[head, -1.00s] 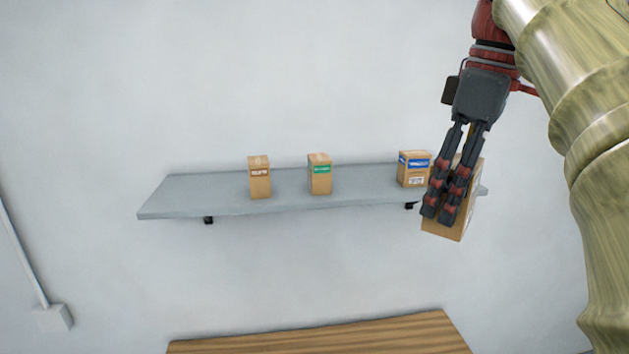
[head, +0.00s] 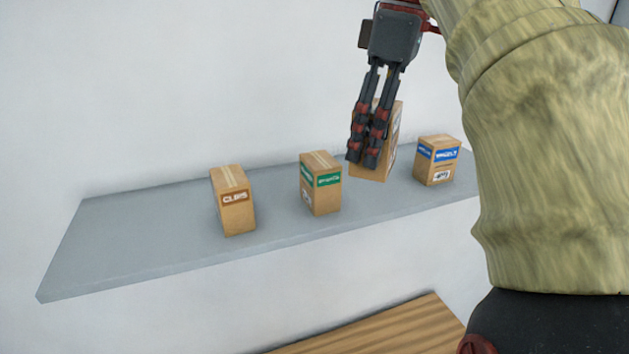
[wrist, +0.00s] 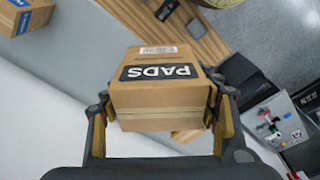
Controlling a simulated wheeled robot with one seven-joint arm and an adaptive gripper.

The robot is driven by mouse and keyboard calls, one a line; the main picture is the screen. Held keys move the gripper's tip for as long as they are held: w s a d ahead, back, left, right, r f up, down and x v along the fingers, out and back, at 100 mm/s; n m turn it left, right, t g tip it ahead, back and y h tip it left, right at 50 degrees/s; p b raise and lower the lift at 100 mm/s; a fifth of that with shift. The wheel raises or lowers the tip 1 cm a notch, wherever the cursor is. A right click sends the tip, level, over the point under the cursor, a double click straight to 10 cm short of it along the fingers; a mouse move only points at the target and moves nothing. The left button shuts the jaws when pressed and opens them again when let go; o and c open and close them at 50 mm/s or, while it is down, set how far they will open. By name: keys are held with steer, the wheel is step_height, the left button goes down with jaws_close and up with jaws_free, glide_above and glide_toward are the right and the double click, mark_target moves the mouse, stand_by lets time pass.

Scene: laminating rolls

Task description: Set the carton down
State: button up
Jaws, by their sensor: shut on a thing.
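The held carton (head: 393,127) is brown cardboard. In the wrist view the carton (wrist: 165,98) shows a black label reading PADS, upside down in the picture, and a barcode. My gripper (head: 369,150) is shut on it, with a finger on each side in the wrist view (wrist: 160,118). In the head view the carton appears at the shelf, between the green-labelled and blue-labelled cartons. The fingers hide part of it. I cannot tell whether its base touches the grey shelf (head: 130,231).
On the shelf stand a brown-labelled carton (head: 233,203), a green-labelled carton (head: 320,184) and a blue-labelled carton (head: 437,160). The shelf's left end is bare. A wooden surface (head: 385,328) lies below. The wrist view shows a cluttered area (wrist: 280,120) at right.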

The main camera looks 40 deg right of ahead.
steer(key=w+d+f, duration=0.8)
steer(key=w, duration=0.1)
steer(key=shift+w+d+f+p, duration=0.2)
steer(key=shift+d+f+p, duration=0.1)
steer(key=shift+d+f, duration=0.1)
steer(key=shift+w+d+f, duration=0.1)
steer(key=shift+w+f, duration=0.05)
steer(key=shift+f, duration=0.05)
steer(key=shift+w+d+f+p, duration=0.15)
steer(key=shift+f+p, duration=0.2)
steer(key=shift+f, duration=1.5)
steer(key=shift+f, duration=0.1)
steer(key=o, duration=1.3)
steer(key=shift+o, duration=0.6)
step_height(320, 180, up, 12)
steer(key=s+d, duration=0.1)
steer(key=shift+s, duration=0.3)
